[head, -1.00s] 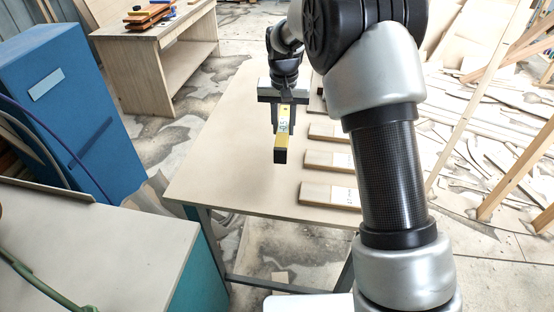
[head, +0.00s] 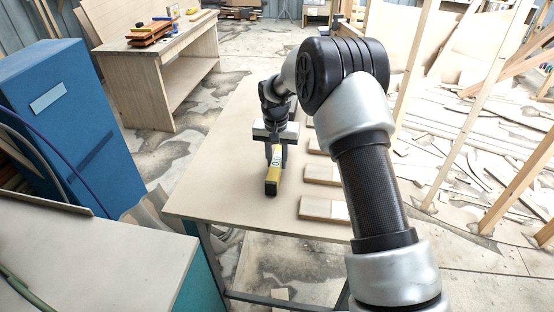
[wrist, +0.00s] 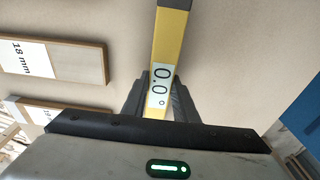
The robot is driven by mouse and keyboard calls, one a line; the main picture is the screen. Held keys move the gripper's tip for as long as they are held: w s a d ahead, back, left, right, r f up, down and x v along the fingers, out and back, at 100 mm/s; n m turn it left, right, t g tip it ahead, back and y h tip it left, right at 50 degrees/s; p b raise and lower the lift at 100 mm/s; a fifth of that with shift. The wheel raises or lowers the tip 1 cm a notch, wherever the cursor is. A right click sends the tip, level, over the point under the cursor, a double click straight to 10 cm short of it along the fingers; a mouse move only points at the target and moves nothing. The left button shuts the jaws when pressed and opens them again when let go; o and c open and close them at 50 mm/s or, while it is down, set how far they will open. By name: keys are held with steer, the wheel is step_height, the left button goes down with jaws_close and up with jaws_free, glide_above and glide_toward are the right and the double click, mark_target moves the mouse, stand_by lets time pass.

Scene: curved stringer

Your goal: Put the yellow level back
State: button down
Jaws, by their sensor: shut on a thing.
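The yellow level (head: 274,170) has black ends and a white display. In the wrist view the level (wrist: 171,45) shows "0.0°" on that display. My gripper (head: 275,150) is shut on it, with a dark finger on each side of the level. In the wrist view the gripper (wrist: 160,102) holds it near the display. The level points toward the head camera, low over the bare left part of the table (head: 215,190). I cannot tell whether it touches the tabletop.
Several wooden boards lie along the table's right side, one nearest the front (head: 323,208); a board in the wrist view (wrist: 52,58) reads "18 mm". A blue cabinet (head: 70,130) stands left. A workbench (head: 160,70) with tools is behind. Wooden posts stand right.

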steer(key=c, duration=1.4)
jaws_free()
